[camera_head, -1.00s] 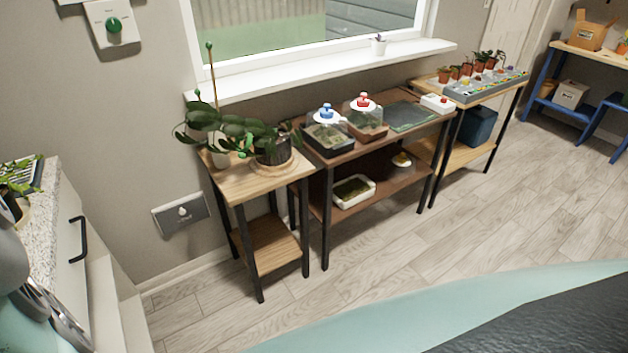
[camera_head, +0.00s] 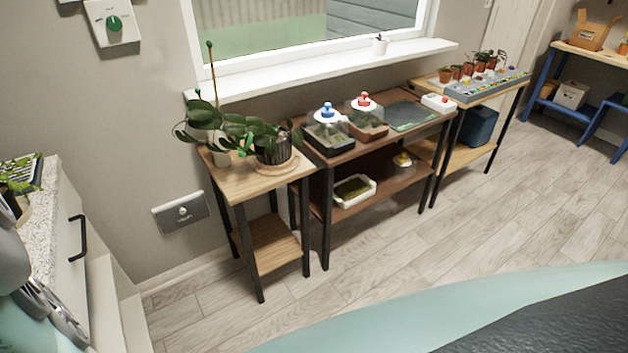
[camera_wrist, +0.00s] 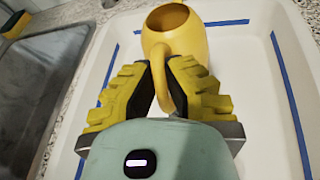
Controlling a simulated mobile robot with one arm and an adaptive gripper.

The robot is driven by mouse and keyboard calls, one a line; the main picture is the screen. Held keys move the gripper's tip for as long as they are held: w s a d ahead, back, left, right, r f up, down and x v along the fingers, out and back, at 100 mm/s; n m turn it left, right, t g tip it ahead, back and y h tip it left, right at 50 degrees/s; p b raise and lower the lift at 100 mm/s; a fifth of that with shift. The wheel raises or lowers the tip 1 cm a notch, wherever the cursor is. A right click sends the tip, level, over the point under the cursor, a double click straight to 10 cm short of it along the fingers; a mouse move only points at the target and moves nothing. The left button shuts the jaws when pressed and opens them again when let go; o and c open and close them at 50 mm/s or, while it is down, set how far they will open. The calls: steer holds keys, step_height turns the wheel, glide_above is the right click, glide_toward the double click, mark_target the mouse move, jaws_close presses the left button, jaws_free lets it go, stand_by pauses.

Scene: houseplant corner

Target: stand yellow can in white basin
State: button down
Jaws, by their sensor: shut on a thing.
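In the wrist view, my gripper (camera_wrist: 166,80) is shut on the handle of the yellow can (camera_wrist: 186,40). The can is upright or nearly so, with its round open mouth facing up toward the camera. The white basin (camera_wrist: 246,85) lies around and beneath it, with blue strips along its inner sides. The can is within the basin's outline in this view. I cannot tell whether its base touches the basin floor; the handle and fingers hide part of it. The can and basin are not visible in the head view.
In the wrist view, a dark sink (camera_wrist: 42,75) lies left of the basin, with a yellow and dark object (camera_wrist: 14,24) at its far edge. Speckled counter (camera_wrist: 110,12) surrounds both. In the head view, a plant stand (camera_head: 255,178) and shelves stand under the window; the floor is open.

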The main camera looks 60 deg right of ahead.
steer(key=shift+d+f, duration=0.1)
steer(key=shift+f, duration=0.2)
steer(key=c, duration=1.5)
jaws_free()
steer(key=shift+f, duration=0.1)
steer(key=shift+c, duration=0.2)
steer(key=o, duration=0.4)
steer(key=shift+w, duration=0.1)
steer(key=shift+r, duration=0.35)
steer(key=v, duration=1.2)
steer(key=shift+r, duration=0.2)
